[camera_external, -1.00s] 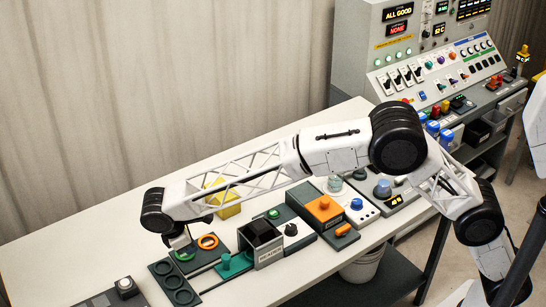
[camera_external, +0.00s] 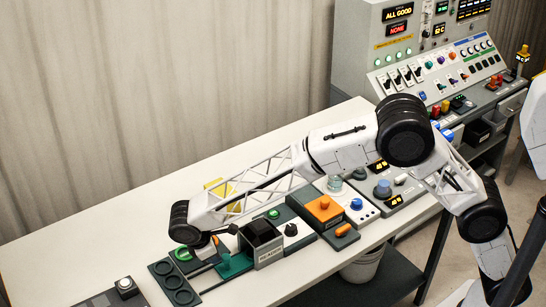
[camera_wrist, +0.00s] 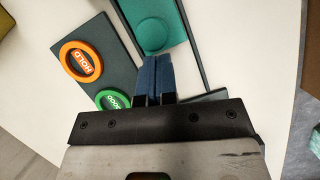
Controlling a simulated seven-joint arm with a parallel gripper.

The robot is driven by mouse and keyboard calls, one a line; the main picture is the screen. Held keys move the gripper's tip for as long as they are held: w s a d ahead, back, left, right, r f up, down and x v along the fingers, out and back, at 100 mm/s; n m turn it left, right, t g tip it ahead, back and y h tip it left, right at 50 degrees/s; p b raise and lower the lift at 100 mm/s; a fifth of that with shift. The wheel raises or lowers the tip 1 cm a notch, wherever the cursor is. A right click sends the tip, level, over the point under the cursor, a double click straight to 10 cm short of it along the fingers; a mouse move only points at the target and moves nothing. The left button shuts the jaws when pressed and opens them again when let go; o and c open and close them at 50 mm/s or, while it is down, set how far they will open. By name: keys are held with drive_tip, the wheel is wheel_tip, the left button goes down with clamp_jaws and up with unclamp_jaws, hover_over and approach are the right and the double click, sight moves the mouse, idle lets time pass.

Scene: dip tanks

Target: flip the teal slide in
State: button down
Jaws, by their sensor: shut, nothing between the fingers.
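The teal slide (camera_external: 233,265) lies in its dark track on the bench at the front left, partly covered by my wrist in the external view. In the wrist view the teal slide (camera_wrist: 178,12) is at the top centre, with its round teal knob (camera_wrist: 152,34). My gripper (camera_wrist: 153,60) is shut and empty, its two blue fingers side by side. The fingertips are at the near side of the knob; I cannot tell whether they touch it.
An orange HOLD ring (camera_wrist: 81,62) and a green ring (camera_wrist: 113,101) sit on a dark plate left of the slide. A dark plate with several round recesses (camera_external: 160,268) lies to the left.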

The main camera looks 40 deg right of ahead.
sight(226, 255)
idle(0.3)
drive_tip(key=shift+d, duration=1.6)
drive_tip(key=shift+w+a, duration=0.1)
drive_tip(key=shift+a, duration=0.3)
drive_tip(key=a, duration=0.3)
drive_tip(key=shift+w, duration=0.35)
drive_tip(key=v, duration=1)
